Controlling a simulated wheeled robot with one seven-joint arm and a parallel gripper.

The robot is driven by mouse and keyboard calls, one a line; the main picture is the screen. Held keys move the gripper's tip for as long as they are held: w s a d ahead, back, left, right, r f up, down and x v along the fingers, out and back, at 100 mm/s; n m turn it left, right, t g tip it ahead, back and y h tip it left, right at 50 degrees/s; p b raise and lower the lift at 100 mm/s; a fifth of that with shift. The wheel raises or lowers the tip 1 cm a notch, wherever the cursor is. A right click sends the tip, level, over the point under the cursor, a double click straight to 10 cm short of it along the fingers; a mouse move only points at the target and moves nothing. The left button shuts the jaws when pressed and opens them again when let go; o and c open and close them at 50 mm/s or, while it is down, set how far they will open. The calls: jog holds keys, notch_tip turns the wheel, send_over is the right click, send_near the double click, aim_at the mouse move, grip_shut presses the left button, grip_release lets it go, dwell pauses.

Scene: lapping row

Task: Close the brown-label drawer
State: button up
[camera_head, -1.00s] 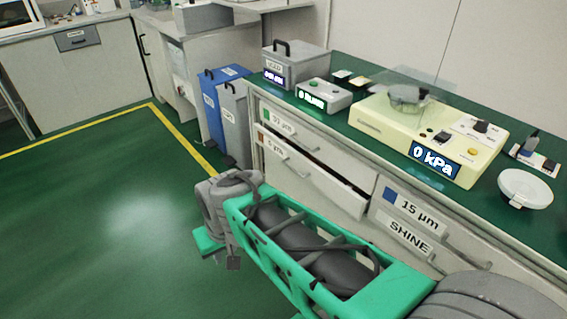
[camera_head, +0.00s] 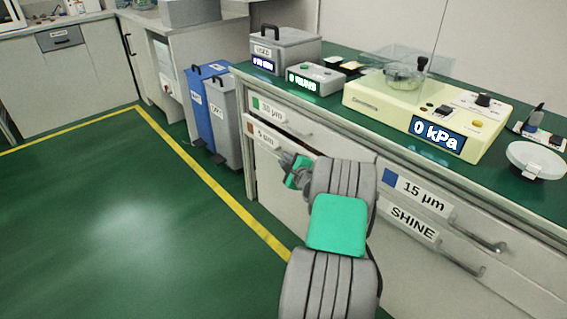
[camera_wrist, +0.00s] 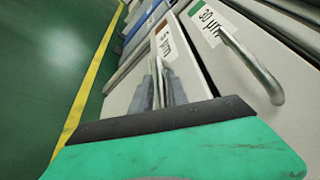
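The brown-label drawer (camera_head: 262,136), marked 5 µm, is below the green-label 30 µm drawer (camera_head: 290,124) at the left end of the bench. Its front (camera_wrist: 126,95) and label also show in the wrist view. My gripper (camera_head: 287,158) is at this drawer's front. In the wrist view the fingers (camera_wrist: 164,68) are close together, just below the label, covering the handle area.
The 30 µm drawer's handle (camera_wrist: 254,66) sticks out close to my gripper. The blue-label 15 µm drawer (camera_head: 420,195) and SHINE drawer (camera_head: 410,225) are to the right. Blue and grey bins (camera_head: 224,120) stand left. Green floor at left is clear.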

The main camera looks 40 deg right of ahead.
jog(key=shift+x, duration=0.8)
jog(key=shift+c, duration=0.3)
grip_shut()
dwell(0.5)
